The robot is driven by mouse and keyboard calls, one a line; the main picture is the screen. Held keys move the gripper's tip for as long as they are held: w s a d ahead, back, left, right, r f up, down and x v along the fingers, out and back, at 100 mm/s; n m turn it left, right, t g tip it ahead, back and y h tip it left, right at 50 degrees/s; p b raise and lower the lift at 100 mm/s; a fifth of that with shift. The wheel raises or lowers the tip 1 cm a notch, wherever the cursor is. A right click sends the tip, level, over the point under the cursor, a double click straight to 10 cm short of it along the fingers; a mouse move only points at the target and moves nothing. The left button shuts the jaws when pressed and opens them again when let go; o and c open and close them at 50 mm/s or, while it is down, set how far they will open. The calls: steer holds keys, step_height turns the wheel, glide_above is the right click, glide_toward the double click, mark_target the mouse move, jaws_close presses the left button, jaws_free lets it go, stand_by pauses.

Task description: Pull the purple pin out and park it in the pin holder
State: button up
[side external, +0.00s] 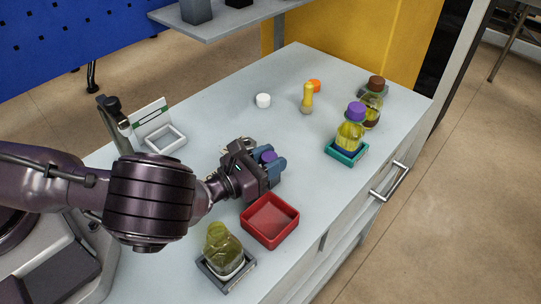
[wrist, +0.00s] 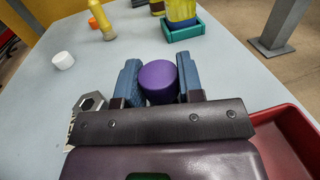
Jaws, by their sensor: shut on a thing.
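My gripper (side external: 270,164) is low over the grey worktop, left of the red tray. Its two blue fingers are shut on a round purple piece (wrist: 158,80), which shows between them in the wrist view. No holder is clearly marked as the pin holder. A metal piece with a hexagonal opening (wrist: 90,102) sits beside the gripper, partly hidden.
A red tray (side external: 247,226) is close to my gripper. A bottle (side external: 222,248) stands in a grey tray in front. A purple-capped bottle (side external: 351,134) stands in a teal tray at right. A white cap (side external: 263,100) and yellow piece (side external: 307,96) stand behind; the middle is clear.

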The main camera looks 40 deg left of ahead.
steer(key=o, duration=1)
steer(key=shift+s, duration=0.1)
steer(key=s, duration=0.4)
steer(key=s+a, duration=0.1)
steer(key=s, duration=0.3)
steer(key=s+a, duration=0.1)
steer(key=s, duration=0.3)
steer(key=shift+s+a, duration=0.25)
